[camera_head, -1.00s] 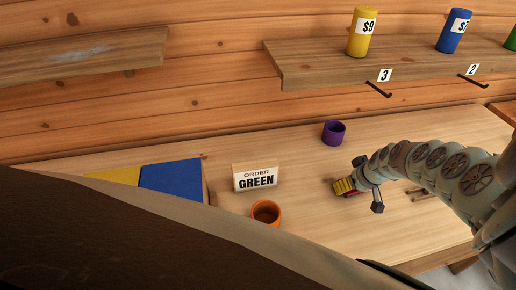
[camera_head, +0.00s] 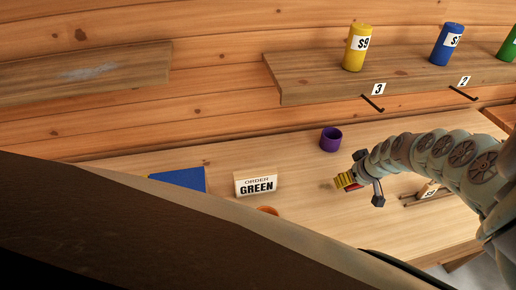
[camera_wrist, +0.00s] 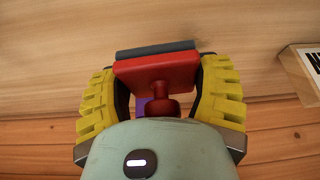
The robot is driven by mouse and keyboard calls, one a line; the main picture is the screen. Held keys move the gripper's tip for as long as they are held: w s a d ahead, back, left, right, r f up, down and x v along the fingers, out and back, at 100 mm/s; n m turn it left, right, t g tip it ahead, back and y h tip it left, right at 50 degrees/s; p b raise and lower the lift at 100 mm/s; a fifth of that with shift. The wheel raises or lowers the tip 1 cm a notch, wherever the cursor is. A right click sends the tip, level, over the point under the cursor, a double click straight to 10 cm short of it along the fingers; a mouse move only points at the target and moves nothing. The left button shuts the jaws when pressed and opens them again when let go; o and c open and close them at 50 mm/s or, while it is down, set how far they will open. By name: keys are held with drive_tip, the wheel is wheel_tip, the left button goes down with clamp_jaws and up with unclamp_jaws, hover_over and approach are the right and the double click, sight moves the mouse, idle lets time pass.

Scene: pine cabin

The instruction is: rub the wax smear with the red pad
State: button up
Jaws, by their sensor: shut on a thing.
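The wax smear is a pale whitish patch (camera_head: 88,72) on the plank shelf at the upper left of the head view. My gripper (camera_head: 345,181) is far to the right of it and lower, over the counter. In the wrist view my gripper's yellow fingers (camera_wrist: 160,90) are shut on the knob of the red pad (camera_wrist: 155,76). A grey strip (camera_wrist: 155,48) lies along the pad's far edge. Only a sliver of red shows at my gripper in the head view. The pad is well apart from the smear.
The counter holds a purple cup (camera_head: 331,139), an "ORDER GREEN" sign (camera_head: 256,184), a blue panel (camera_head: 180,179) and a partly hidden orange cup (camera_head: 267,210). The right shelf (camera_head: 300,76) carries yellow, blue and green cans, with hooks below. A dark mass blocks the lower left.

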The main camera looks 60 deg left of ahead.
wheel_tip(320, 180, up, 3)
drive_tip(key=p, duration=0.2)
drive_tip(key=shift+p, duration=0.35)
idle(0.4)
